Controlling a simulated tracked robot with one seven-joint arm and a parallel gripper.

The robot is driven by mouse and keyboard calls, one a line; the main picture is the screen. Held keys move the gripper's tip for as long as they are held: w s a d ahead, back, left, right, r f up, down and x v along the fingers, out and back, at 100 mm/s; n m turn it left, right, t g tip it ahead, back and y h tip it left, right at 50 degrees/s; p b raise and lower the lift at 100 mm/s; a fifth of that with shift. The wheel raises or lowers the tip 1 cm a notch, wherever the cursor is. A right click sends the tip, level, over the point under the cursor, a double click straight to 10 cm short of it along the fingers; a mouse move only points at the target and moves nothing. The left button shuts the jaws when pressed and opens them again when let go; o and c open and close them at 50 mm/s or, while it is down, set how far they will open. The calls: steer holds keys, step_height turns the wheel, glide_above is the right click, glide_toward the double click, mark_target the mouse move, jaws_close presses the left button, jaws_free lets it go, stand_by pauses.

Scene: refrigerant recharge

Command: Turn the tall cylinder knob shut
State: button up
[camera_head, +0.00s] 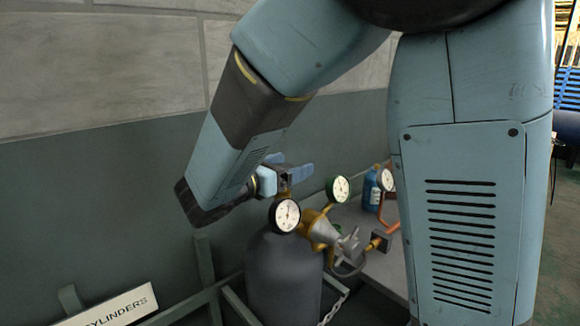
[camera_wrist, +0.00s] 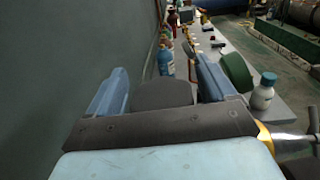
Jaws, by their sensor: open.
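The tall cylinder (camera_head: 283,275) is dark grey and stands upright in a metal frame by the wall. A round white gauge (camera_head: 285,215) and a brass valve show at its top. My gripper (camera_head: 288,168) is at the valve top, its blue fingers apart. In the wrist view, a dark rounded shape (camera_wrist: 161,94) lies between the two fingers (camera_wrist: 155,68); it looks like the knob, with a gap to its left. Contact cannot be told. In the head view the knob is mostly hidden by my fingers.
A brass regulator (camera_head: 318,228) with a green-rimmed gauge (camera_head: 340,189) sits just right of the cylinder. A grey bench (camera_head: 385,265) with a blue bottle (camera_head: 371,190) lies beyond. A chain (camera_head: 335,306) and a "CYLINDERS" sign (camera_head: 115,308) are in front. The wall is close on the left.

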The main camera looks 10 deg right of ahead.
steer(key=shift+c, duration=0.4)
steer(key=c, duration=0.9)
steer(key=shift+d, duration=0.15)
steer(key=shift+m+g+h, duration=0.3)
steer(key=m+g+h, duration=0.1)
steer(key=m+g, duration=0.1)
steer(key=m+g+h, duration=0.1)
steer(key=g, duration=0.2)
steer(key=shift+s+m, duration=0.2)
steer(key=shift+m, duration=0.2)
steer(key=shift+s+m+g+h, duration=0.15)
steer(key=shift+m+g+h, duration=0.15)
steer(key=shift+m+g, duration=0.8)
steer(key=shift+s+m+g+h, duration=0.25)
steer(key=shift+m+g, duration=0.35)
steer(key=shift+g, duration=1.3)
steer(key=shift+r, duration=0.1)
